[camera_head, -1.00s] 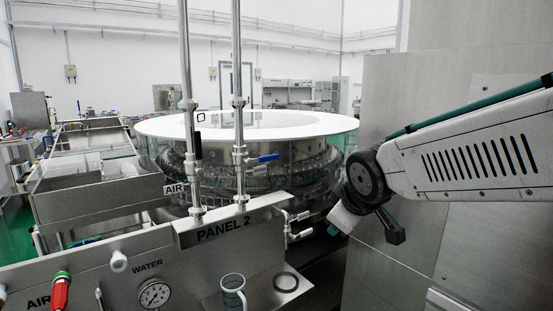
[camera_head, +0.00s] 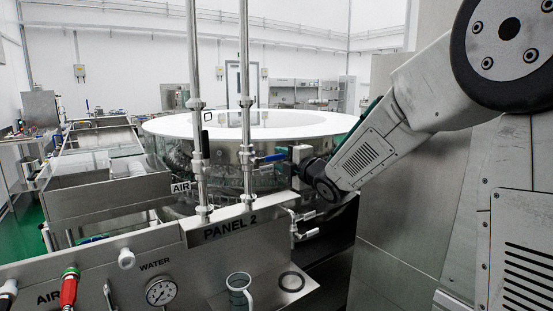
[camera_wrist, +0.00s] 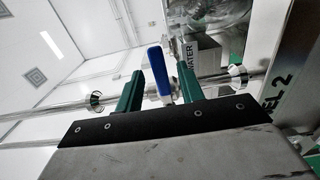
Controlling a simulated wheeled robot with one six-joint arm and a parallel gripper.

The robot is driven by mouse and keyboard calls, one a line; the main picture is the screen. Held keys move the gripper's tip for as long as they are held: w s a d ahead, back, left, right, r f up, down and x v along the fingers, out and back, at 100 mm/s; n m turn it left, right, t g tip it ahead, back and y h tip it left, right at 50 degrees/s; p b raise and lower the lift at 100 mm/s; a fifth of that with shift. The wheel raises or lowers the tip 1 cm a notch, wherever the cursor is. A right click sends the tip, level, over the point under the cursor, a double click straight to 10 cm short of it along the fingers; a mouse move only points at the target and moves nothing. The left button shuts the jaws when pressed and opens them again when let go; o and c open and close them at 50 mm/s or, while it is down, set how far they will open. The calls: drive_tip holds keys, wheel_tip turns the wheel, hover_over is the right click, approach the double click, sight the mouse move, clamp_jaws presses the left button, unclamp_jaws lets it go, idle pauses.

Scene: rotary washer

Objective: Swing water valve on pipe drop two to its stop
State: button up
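The water valve with a blue lever (camera_head: 270,158) sits on the right-hand vertical pipe (camera_head: 246,100) above the panel marked PANEL 2. The lever points right, crosswise to the pipe. My gripper (camera_head: 294,158) is at the lever's free end in the head view. In the wrist view, the blue lever (camera_wrist: 158,72) stands between the two green fingers of my gripper (camera_wrist: 159,82). The fingers are apart, with gaps on both sides of the lever. The WATER label (camera_wrist: 187,62) shows behind the right finger. The head view hides the fingertips.
The left pipe (camera_head: 195,90) has a black-handled valve (camera_head: 205,143) and an AIR label. A smaller valve (camera_head: 304,234) juts from the panel below my gripper. A grey metal wall (camera_head: 400,220) stands close on the right.

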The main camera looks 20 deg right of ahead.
drive_tip(key=shift+x, duration=1.45)
clamp_jaws()
